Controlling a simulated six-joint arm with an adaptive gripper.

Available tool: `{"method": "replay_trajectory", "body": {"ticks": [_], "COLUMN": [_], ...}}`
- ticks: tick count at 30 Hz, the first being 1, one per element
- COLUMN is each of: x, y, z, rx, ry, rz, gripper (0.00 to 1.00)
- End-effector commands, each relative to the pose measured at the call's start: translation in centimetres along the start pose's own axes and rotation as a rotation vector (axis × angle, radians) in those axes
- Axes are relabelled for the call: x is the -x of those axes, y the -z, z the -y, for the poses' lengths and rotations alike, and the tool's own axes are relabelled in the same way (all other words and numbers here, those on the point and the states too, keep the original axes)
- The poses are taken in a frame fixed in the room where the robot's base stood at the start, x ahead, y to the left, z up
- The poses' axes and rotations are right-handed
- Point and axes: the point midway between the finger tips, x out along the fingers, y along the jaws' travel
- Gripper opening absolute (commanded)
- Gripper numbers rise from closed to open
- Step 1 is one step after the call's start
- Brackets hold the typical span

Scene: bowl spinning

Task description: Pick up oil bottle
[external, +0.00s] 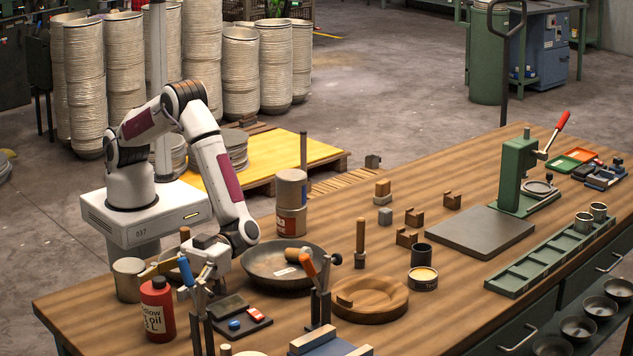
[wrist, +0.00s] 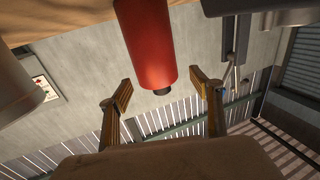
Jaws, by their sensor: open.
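The oil bottle (external: 158,312) is red with a black cap and a white label. It stands upright near the table's front left edge. In the wrist view the red bottle (wrist: 148,42) appears inverted, its dark cap pointing down between the finger lines. My gripper (wrist: 160,82) is open, with one yellowish finger on each side of the cap end. I see no finger touching the bottle. In the external view my gripper body is just behind and right of the bottle, and tools partly hide its fingers.
A metal can (external: 129,280) stands left of the bottle. Upright tool holders with a blue-handled tool (external: 186,270) and an orange-handled tool (external: 309,265) stand to the right. A dark pan (external: 262,268) and a round wooden block (external: 372,305) lie farther right. The floor beyond the table's left edge is clear.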

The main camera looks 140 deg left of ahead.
Motion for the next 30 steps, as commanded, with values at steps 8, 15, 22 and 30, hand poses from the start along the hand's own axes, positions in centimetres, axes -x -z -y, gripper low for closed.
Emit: {"method": "replay_trajectory", "body": {"ticks": [8,15,22,30], "x": [-2.9,-3.4,-3.4,-3.4], "y": [-0.1,0.0,0.0,0.0], "z": [-0.3,-0.3,-0.3,-0.3], "rx": [0.0,0.0,0.0,0.0], "ry": [-0.001,0.001,0.0,0.0], "rz": [0.0,0.0,-0.001,-0.001], "gripper": [0.64,0.64,0.64,0.3]}}
